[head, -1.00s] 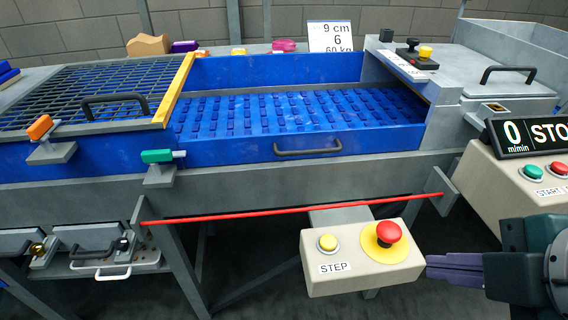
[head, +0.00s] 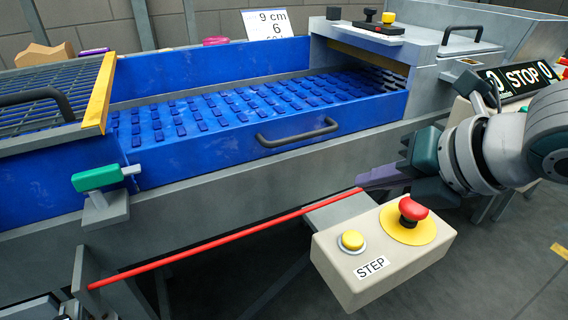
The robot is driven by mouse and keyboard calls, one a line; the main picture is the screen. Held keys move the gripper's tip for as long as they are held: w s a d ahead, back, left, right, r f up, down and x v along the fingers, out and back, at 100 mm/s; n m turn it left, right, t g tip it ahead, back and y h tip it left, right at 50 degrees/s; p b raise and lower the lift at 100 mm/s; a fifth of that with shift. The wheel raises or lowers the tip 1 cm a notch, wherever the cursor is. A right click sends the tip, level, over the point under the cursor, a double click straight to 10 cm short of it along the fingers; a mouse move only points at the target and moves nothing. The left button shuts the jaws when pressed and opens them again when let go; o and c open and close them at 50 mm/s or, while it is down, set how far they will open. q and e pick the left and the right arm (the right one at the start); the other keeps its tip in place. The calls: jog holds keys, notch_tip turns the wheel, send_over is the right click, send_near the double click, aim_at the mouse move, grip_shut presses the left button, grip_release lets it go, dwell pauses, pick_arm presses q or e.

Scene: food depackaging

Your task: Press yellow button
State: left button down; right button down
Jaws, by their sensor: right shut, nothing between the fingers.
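The yellow button (head: 352,240) sits on the left part of a beige control box (head: 385,262), above a label reading STEP. A red mushroom button (head: 411,211) on a yellow disc stands to its right on the same box. My right gripper (head: 366,181) comes in from the right, its purple fingers shut and empty, pointing left. In the picture it lies above the box, up and slightly right of the yellow button, apart from it. My left gripper is not in view.
A red rod (head: 225,240) runs along the machine front, ending near my right fingers. The blue conveyor bed (head: 200,165) with its dark handle (head: 297,132) lies behind. A green-handled latch (head: 97,178) is at left. Another yellow button (head: 388,18) sits on top of the machine.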

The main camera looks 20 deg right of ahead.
jog(key=b, duration=0.8)
send_over(357, 242)
notch_tip(357, 242, down, 8)
jog(key=shift+s+r, duration=0.1)
jog(key=shift+r, duration=0.15)
jog(key=shift+f, duration=0.65)
dwell(0.5)
jog(key=shift+f, duration=0.1)
jog(key=shift+f+b, duration=0.3)
jog(key=shift+f, duration=0.05)
dwell(0.4)
